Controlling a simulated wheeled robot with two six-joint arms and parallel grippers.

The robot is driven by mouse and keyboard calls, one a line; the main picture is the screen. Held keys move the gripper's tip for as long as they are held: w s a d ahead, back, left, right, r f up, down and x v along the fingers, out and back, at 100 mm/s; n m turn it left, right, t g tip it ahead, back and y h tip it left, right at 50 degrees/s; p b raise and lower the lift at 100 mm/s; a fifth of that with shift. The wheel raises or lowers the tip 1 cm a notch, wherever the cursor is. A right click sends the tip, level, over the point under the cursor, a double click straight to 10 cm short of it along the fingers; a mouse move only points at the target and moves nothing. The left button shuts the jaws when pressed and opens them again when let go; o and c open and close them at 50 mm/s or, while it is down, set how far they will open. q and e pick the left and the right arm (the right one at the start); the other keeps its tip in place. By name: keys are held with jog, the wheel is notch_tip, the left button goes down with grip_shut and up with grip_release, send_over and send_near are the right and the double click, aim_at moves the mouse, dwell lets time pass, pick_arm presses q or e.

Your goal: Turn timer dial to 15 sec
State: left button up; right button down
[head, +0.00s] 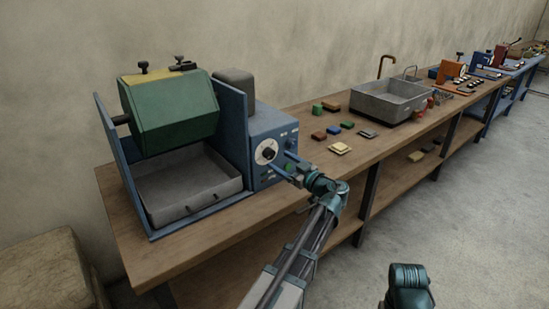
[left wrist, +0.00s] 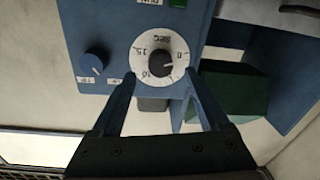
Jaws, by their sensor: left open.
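The timer dial (head: 267,152) is a white round scale with a black knob on the front of a blue control box (head: 257,182). In the left wrist view the scale (left wrist: 141,64) appears upside down, with "SEC" and numbers on it. The black knob (left wrist: 158,64) has a light pointer mark that seems to point to the picture's right, near the 0; its exact reading is unclear. My left gripper (left wrist: 160,75) is open, its fingertips on either side of the knob, and I cannot tell whether they touch it. In the head view the left gripper (head: 279,167) is at the dial.
A green drum (head: 172,112) and grey tray (head: 190,190) belong to the machine. A smaller blue knob (left wrist: 95,63) sits beside the dial. Coloured blocks (head: 333,130) and a sink (head: 390,100) are along the wooden bench (head: 130,235). The floor on the right is clear.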

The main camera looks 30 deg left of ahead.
aim_at(271, 155)
pick_arm(q)
jog(key=shift+x, duration=2.05)
grip_shut()
